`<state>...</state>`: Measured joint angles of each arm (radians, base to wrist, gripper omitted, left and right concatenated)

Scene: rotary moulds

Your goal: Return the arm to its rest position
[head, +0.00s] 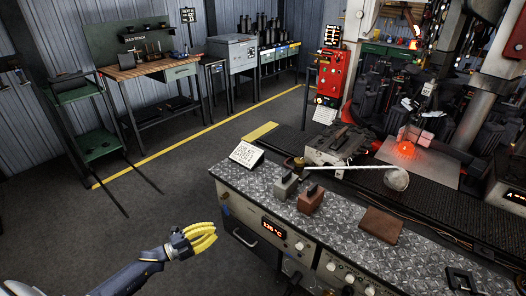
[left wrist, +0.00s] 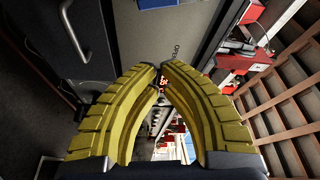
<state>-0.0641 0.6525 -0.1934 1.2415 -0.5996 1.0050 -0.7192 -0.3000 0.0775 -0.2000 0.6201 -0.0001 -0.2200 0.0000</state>
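My left gripper (head: 203,238) has yellow ribbed fingers and hangs over the open floor, left of the metal-topped bench (head: 350,205) and apart from it. In the left wrist view the two curved fingers (left wrist: 159,72) arch together and their tips meet or nearly meet. Nothing shows between them; I see through the gap to the background. My left arm comes in from the lower left corner. My right gripper is in neither view.
The bench carries a grey block (head: 285,186), a brown block (head: 311,197), a brown pad (head: 381,224) and a sign (head: 246,154). A long-handled ladle (head: 397,179) lies behind them. A glowing orange lump (head: 404,149) is farther back.

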